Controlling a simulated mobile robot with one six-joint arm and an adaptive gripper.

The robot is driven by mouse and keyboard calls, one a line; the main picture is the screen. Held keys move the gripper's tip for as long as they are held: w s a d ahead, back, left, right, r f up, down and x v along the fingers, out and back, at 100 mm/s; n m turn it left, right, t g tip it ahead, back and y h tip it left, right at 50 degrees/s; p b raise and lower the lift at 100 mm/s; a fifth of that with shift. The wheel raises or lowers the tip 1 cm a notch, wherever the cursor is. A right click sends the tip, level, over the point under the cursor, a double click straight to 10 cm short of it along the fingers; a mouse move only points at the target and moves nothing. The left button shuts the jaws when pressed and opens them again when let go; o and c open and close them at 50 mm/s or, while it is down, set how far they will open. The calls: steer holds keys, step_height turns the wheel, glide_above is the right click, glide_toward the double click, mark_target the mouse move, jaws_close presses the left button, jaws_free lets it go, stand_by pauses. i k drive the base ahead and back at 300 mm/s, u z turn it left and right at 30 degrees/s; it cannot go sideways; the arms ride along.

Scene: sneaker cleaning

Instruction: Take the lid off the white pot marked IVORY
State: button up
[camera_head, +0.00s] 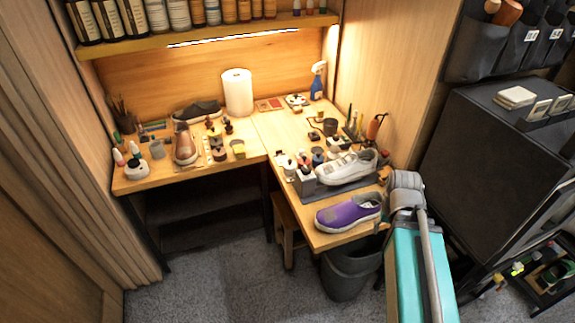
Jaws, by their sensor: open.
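Several small pots and bottles stand close together on the right-hand bench behind the white sneaker. A whitish pot (289,166) is at the left of this group. A white squat jar (107,169) with a dark top stands at the left end of the other bench. Both are too small for me to read any mark, so I cannot tell which one says IVORY. My teal and grey arm parts rise at the lower right, past the bench's right edge. My gripper's fingers do not show.
A white sneaker (345,168) rests on a dark mat, with a purple shoe (347,212) in front. A paper towel roll (237,92) and blue spray bottle (317,82) stand at the back. A grey bin (345,276) is below. The bench's back middle (276,122) is mostly clear.

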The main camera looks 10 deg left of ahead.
mark_target(289, 164)
steer(key=z, duration=0.1)
steer(key=i, duration=1)
steer(key=u, duration=0.1)
